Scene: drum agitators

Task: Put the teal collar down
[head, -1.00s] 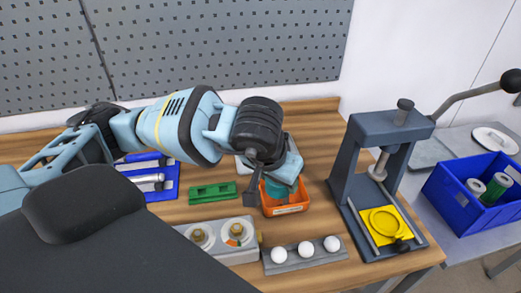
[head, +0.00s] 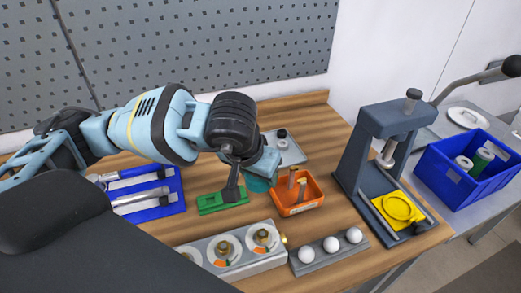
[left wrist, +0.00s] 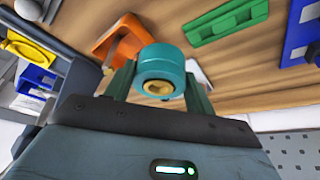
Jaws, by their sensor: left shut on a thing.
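The teal collar (left wrist: 161,66) is a thick ring with a tan inner core, held between the two fingers of my left gripper (left wrist: 160,84) in the left wrist view. In the head view the collar (head: 259,184) shows only partly behind my left gripper (head: 247,187). It is between the green block (head: 209,208) and the orange tray (head: 316,204). The gripper is above the table; the exact gap under the collar cannot be told. The orange tray holds brown upright pegs. My right gripper is not in view.
A grey gauge block (head: 240,262) and a rail with white balls (head: 308,268) stand in front. A dark press (head: 358,165) with a yellow plate (head: 385,218) stands right. A blue tool tray (head: 170,200) lies left, a grey tray (head: 292,152) behind, a blue bin (head: 440,190) far right.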

